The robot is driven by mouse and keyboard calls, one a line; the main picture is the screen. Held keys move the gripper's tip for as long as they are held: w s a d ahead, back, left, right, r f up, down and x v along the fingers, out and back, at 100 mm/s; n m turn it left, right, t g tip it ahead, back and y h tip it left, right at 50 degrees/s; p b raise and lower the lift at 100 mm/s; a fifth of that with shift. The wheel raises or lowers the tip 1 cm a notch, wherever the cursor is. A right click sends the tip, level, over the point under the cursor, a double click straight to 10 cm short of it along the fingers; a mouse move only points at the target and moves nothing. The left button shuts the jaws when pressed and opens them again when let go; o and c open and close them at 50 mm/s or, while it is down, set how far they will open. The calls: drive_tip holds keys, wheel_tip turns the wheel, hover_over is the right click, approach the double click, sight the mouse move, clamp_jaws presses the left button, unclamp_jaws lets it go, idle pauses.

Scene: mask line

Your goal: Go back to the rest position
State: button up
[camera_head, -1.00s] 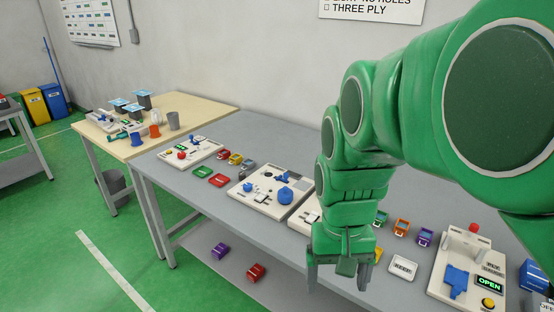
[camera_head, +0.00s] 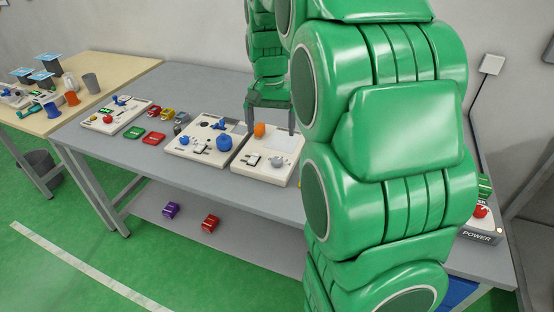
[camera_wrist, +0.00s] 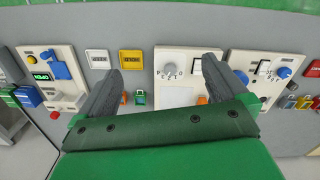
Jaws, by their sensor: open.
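My gripper (camera_head: 270,120) is open and points down above the grey workbench (camera_head: 225,88). It is near a white panel (camera_head: 240,172) that has an orange piece (camera_head: 260,130) at its back. In the wrist view, the gripper's two dark fingers (camera_wrist: 167,62) stand wide apart with nothing between them. The white panel with a dial (camera_wrist: 188,52) shows beyond them. My large green arm fills the right middle of the head view and hides much of the bench's right part.
A panel with a blue knob (camera_head: 223,143) stands to the left. Red and green trays (camera_head: 134,132) lie on the bench. A power box (camera_head: 476,232) sits at the right end. A wooden table (camera_head: 98,66) is at the back left. Purple (camera_head: 171,210) and red (camera_head: 210,222) pieces lie on the lower shelf.

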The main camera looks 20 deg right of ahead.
drive_tip(key=w+d+f+m, duration=0.25)
drive_tip(key=w+d, duration=0.35)
drive_tip(key=w, duration=0.4)
wheel_tip(320, 180, down, 10)
drive_tip(key=shift+w+d+f, duration=0.1)
drive_tip(key=shift+w+f, duration=0.05)
drive_tip(key=shift+f, duration=0.05)
drive_tip(key=shift+r, duration=0.15)
idle(0.5)
